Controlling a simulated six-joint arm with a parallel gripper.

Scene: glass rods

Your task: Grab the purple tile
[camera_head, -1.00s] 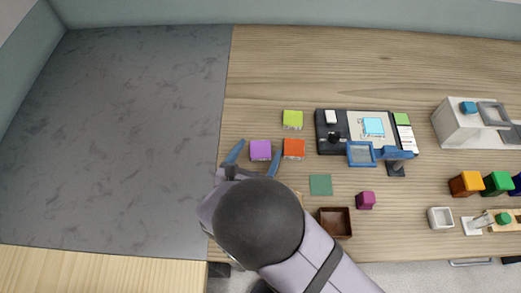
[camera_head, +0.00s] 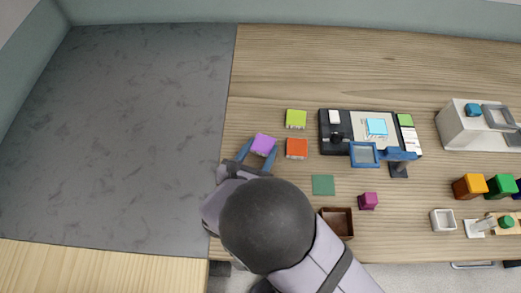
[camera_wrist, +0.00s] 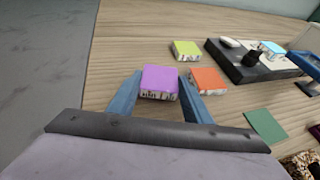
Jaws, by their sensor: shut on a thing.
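The purple tile (camera_head: 264,144) is a small block with a plain purple top and pale, dark-marked sides. My gripper (camera_head: 258,152) is shut on it, one blue finger on each side. In the wrist view the purple tile (camera_wrist: 160,82) sits between the two blue fingertips (camera_wrist: 160,88). It is slightly turned in the head view. I cannot tell whether it is lifted off the table.
An orange tile (camera_head: 297,149) lies just right of my gripper, with a lime tile (camera_head: 296,119) behind it. A black board (camera_head: 330,148) with a blue frame (camera_head: 364,155), a green square (camera_head: 323,185) and a brown box (camera_head: 337,222) are further right. The table behind is clear.

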